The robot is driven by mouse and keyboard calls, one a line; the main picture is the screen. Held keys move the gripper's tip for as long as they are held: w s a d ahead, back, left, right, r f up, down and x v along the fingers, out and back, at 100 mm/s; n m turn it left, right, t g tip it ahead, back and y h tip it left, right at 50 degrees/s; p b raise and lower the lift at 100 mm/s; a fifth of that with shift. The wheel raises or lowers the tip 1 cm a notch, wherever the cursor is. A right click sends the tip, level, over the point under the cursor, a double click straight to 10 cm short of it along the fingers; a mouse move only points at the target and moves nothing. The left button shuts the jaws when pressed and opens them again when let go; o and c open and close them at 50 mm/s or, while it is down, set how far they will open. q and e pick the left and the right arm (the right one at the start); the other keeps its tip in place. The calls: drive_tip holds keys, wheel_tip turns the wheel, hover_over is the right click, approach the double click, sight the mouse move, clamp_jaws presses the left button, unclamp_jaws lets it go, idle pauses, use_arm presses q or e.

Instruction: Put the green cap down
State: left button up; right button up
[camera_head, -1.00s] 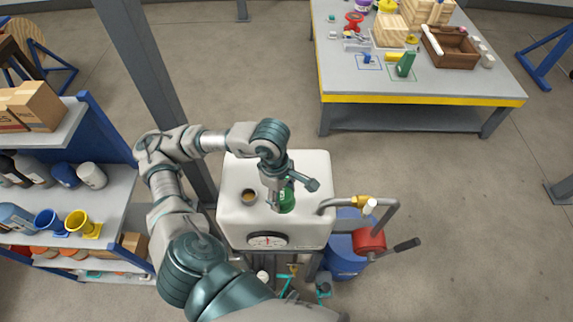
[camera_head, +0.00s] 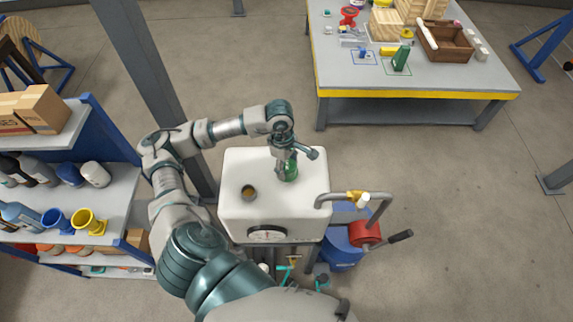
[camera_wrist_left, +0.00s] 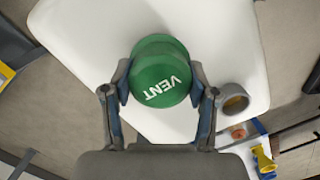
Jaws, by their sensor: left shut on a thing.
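The green cap (camera_head: 291,171) is over the far right part of the white tank's top (camera_head: 235,217). My left gripper (camera_wrist_left: 160,90) is shut on the cap, one finger on each side. In the left wrist view the cap (camera_wrist_left: 160,72) shows its round face with the word VENT. I cannot tell whether the cap touches the tank top or hangs just above it. The open filler neck (camera_head: 249,192) is on the tank's left part, apart from the cap; it also shows in the wrist view (camera_wrist_left: 233,98). My right gripper is not in view.
A dial gauge (camera_head: 267,234) is on the tank's front. Shelves (camera_head: 115,190) stand at left, a loaded workbench (camera_head: 420,80) at back right. The tank's middle top is clear.

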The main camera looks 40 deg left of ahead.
use_arm(q)
drive_tip(key=shift+d+f, duration=0.15)
drive_tip(key=shift+f, duration=0.15)
drive_tip(key=o, duration=1)
drive_tip(key=shift+o, duration=1.4)
drive_tip(key=shift+a, duration=0.25)
drive_tip(key=shift+w+r, duration=0.1)
drive_tip(key=shift+r, duration=0.35)
wheel_tip(320, 180, up, 11)
drive_tip(key=a, duration=0.1)
drive_tip(key=shift+a+r+b, duration=0.15)
drive_tip(key=shift+b, duration=0.15)
